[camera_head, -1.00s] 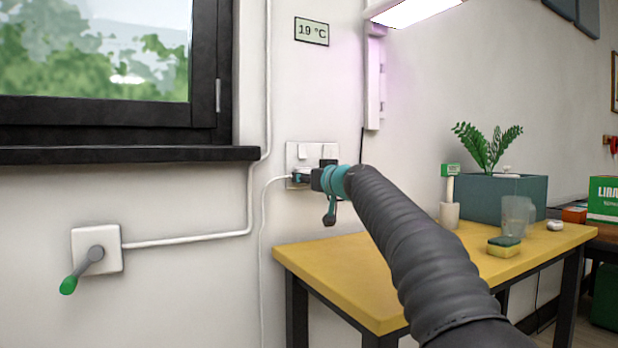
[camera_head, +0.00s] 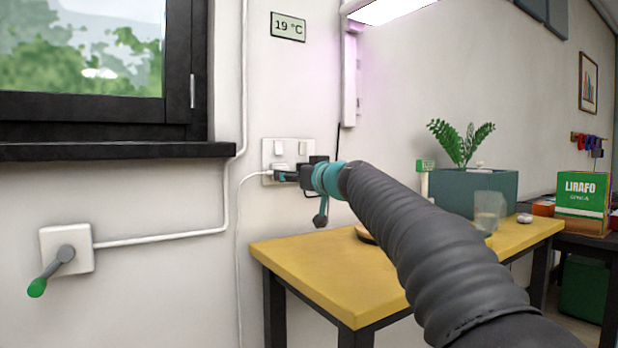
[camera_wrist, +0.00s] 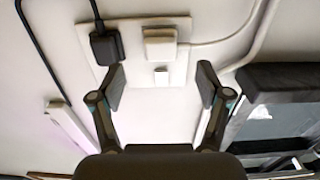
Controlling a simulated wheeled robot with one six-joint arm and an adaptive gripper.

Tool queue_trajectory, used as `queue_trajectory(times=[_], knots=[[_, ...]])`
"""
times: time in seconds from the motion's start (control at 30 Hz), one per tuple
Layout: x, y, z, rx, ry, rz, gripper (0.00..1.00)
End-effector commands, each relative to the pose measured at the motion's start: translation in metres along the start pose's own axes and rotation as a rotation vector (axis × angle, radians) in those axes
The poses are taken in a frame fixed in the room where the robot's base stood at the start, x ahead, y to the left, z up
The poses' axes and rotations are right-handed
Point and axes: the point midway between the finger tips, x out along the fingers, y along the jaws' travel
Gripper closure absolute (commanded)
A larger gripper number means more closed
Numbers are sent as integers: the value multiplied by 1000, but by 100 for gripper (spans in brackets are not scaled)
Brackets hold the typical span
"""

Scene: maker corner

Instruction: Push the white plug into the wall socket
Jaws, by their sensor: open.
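The white plug (camera_wrist: 160,44) sits at the wall socket plate (camera_wrist: 137,25), beside a black plug (camera_wrist: 105,45). I cannot tell whether the white plug is flush with the plate. Its white cord runs off to the right in the wrist view. In the head view the plate (camera_head: 270,150) is on the wall right of the window, and the white plug (camera_head: 280,168) is partly hidden. My gripper (camera_wrist: 161,72) is open and empty, its fingers apart, facing the plate just short of the white plug. In the head view my gripper (camera_head: 290,177) is close to the socket.
A yellow table (camera_head: 330,280) stands below the socket, with a planter (camera_head: 475,193) and a clear cup (camera_head: 488,208) on it. A window sill (camera_head: 120,151) and a green-handled crank (camera_head: 52,270) are on the left. A lamp (camera_head: 390,10) hangs above.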

Motion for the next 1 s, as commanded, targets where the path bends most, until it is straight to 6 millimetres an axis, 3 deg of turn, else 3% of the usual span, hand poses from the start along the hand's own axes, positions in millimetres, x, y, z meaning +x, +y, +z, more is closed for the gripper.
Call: queue_trajectory(times=[0.2, 0.4, 1.0], knots=[[-37, 0, 0, 0, 0, 1, 24], [-57, 0, 0, 0, -1, 0, 24], [-62, -3, 0, 0, 0, -4, 24]])
